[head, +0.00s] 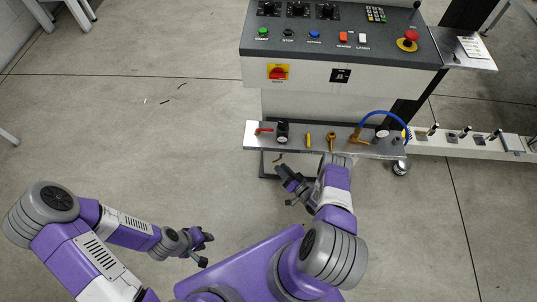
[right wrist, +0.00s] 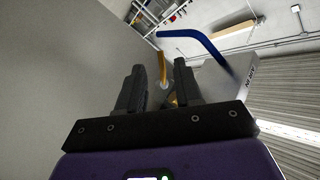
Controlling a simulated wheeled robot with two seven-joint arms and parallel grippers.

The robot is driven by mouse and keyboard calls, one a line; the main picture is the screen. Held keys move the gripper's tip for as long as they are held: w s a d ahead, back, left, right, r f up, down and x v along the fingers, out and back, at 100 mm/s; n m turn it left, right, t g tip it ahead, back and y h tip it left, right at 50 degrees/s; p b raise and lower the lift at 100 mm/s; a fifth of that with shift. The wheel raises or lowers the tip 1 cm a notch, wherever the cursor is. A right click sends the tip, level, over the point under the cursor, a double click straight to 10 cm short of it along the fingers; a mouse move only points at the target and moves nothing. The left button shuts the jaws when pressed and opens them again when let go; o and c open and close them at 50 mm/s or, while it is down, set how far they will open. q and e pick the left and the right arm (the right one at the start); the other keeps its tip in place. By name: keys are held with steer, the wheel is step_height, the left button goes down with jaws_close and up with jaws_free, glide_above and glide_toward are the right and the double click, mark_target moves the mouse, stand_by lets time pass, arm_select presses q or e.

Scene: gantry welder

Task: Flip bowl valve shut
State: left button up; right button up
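A metal shelf (head: 290,147) below the control panel carries several small fittings. A red lever (head: 264,130) sits beside a dark round fitting (head: 283,132) at its left end. To the right are a yellow upright handle (head: 308,139), a brass fitting (head: 331,141) and another brass fitting (head: 356,136) by a blue hose (head: 372,115). I cannot tell which is the bowl valve. My right gripper (head: 290,180) is open and empty, just in front of and below the shelf. In the right wrist view a yellow bar (right wrist: 162,68) shows beyond its fingers. My left gripper (head: 207,247) appears open, low over the floor.
The control panel (head: 340,45) with buttons and a red emergency stop (head: 410,37) overhangs the shelf at the back. A pale rail (head: 460,143) with metal posts runs off to the right.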

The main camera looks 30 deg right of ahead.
steer(key=b+x, duration=0.2)
steer(key=x, duration=0.5)
steer(key=shift+w, duration=0.2)
steer(key=shift+r, duration=0.1)
jaws_close()
